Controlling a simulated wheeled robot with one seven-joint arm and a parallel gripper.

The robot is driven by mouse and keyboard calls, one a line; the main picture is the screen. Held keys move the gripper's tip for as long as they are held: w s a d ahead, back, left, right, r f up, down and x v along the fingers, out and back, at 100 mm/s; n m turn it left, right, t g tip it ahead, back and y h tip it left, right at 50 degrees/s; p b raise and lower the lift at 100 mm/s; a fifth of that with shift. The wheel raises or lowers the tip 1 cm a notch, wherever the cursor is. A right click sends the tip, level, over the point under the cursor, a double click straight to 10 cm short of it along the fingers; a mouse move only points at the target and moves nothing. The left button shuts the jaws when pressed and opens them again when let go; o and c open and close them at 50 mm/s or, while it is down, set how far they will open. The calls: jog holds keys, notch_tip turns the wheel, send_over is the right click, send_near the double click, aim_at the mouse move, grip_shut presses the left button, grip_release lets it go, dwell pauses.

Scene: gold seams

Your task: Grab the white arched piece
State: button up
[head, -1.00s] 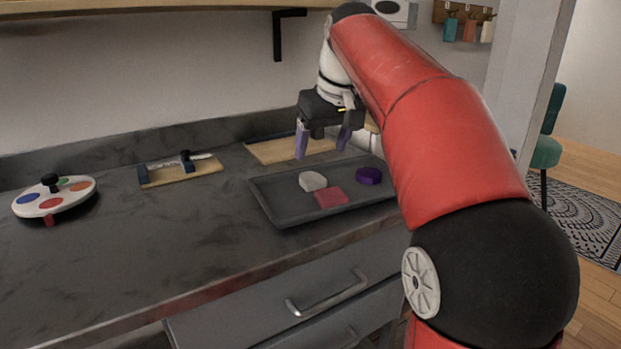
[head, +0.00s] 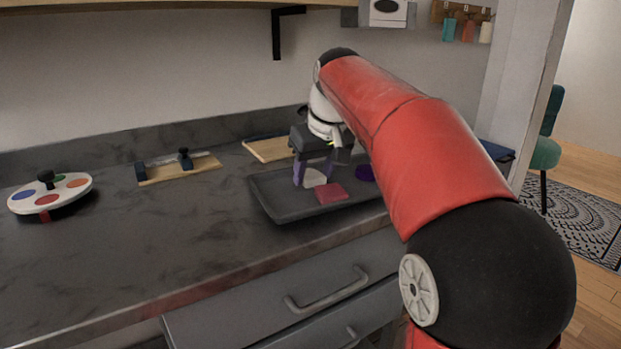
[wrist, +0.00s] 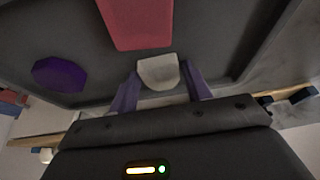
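The white arched piece (head: 314,178) lies in the dark grey tray (head: 272,207). In the wrist view the white arched piece (wrist: 158,72) sits between the tips of my two purple fingers, its flat edge facing the red piece. My gripper (head: 312,174) is low over the tray at the piece, fingers pointing down. In the wrist view my gripper (wrist: 160,82) is open, with a finger on each side of the piece and small gaps visible. Part of the piece is hidden behind a finger in the head view.
A red piece (head: 331,193) lies close beside the white one in the tray. A purple piece (head: 365,173) lies farther right. Wooden boards (head: 268,149) and a round colour palette (head: 50,194) are on the counter.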

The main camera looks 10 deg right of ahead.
aim_at(314, 177)
jog(key=c, duration=0.6)
jog(key=shift+r, duration=0.1)
notch_tip(314, 177, up, 17)
jog(key=p, duration=0.5)
jog(key=shift+w, duration=0.1)
jog(key=shift+r, duration=1.35)
